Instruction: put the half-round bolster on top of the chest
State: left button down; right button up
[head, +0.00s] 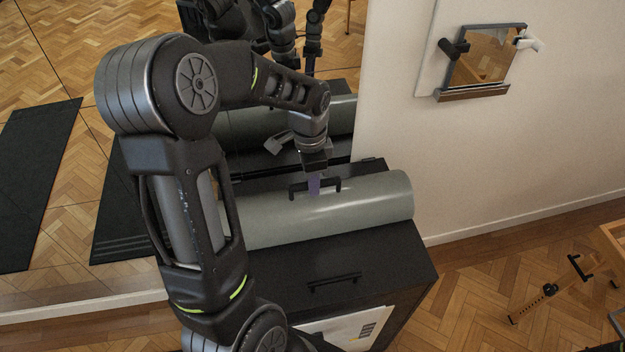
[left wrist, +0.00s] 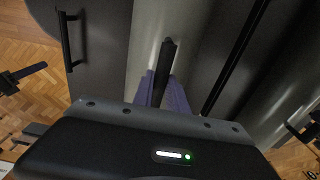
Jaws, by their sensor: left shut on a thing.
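The half-round bolster (head: 375,200) is grey-green with a dark handle (head: 334,184) on its curved top. It lies across the top of the black chest (head: 380,262), or just above it; I cannot tell if it touches. My left gripper (head: 314,186) points down from above and is shut on the bolster's handle. In the left wrist view its purple fingers (left wrist: 164,90) close around the handle, over the bolster (left wrist: 146,40). My arm hides the bolster's left end. What looks like my right gripper (left wrist: 30,72) shows at the wrist view's left edge, its jaws unclear.
A mirror wall (head: 60,70) behind the chest reflects the bolster, floor and my arms. The chest has a black handle (head: 334,279) and a pale sheet (head: 352,326) on its front. A small framed mirror (head: 485,58) hangs right. A wooden stand (head: 540,298) is on the parquet.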

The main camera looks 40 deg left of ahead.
pick_arm(q)
jog(key=shift+f, duration=0.2)
jog(key=c, duration=0.9)
grip_release()
jog(key=shift+f, duration=0.1)
notch_tip(320, 180, up, 8)
jog(key=shift+s+a+f+b, duration=0.1)
jog(key=shift+s+b, duration=0.05)
jog(key=shift+b, duration=0.35)
dwell(0.6)
